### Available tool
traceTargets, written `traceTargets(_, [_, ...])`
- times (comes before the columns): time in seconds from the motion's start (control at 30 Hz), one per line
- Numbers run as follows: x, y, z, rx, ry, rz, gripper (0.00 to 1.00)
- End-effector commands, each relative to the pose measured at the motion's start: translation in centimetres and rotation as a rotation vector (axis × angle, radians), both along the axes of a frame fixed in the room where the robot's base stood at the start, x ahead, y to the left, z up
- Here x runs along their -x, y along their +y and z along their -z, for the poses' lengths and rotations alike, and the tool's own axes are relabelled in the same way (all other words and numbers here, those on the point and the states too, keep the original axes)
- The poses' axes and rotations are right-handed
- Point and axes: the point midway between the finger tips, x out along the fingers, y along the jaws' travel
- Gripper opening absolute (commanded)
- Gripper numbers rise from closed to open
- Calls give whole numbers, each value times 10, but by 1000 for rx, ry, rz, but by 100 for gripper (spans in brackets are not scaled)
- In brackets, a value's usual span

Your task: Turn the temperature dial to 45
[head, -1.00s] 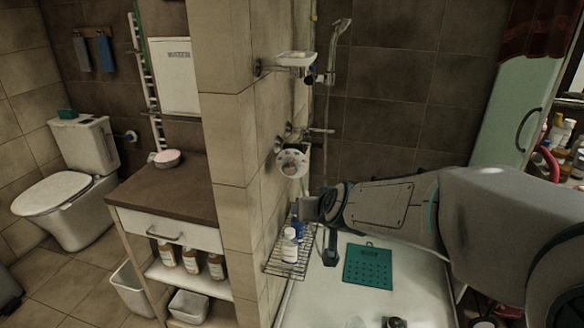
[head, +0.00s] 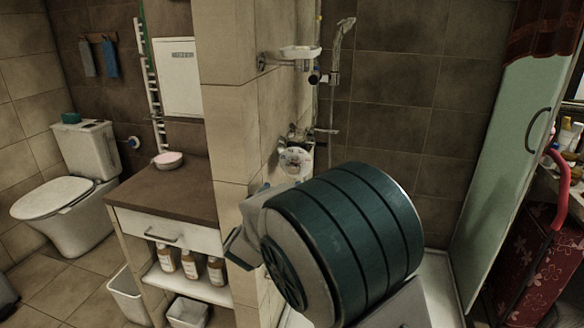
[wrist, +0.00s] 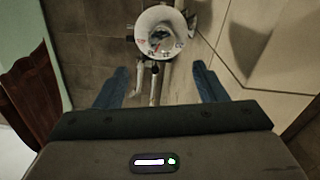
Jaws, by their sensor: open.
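The temperature dial (head: 294,162) is a round white dial with markings, mounted on the tiled wall below the soap dish. In the wrist view the dial (wrist: 160,36) shows at the top centre, with coloured marks around its rim; the setting is too small to read. My gripper (wrist: 161,84) is open and empty, its two blue-grey fingers apart, with the dial beyond the fingertips and not touched. In the head view my arm fills the lower middle, and my gripper (head: 238,250) shows partly at its left, in front of the wall corner.
A soap dish (head: 300,52) and a shower head (head: 345,27) are on the wall above the dial. A wooden-topped cabinet (head: 165,192) stands left of the wall corner. A glass door (head: 510,150) is at the right. My arm hides most of the shower floor.

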Motion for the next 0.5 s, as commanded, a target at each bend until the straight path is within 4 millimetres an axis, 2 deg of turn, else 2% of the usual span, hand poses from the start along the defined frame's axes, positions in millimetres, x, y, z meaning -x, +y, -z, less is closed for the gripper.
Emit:
traceTargets(0.3, [-66,-14,0,0,-1,1,65])
traceTargets(0.5, [-100,-19,0,-2,0,-2,65])
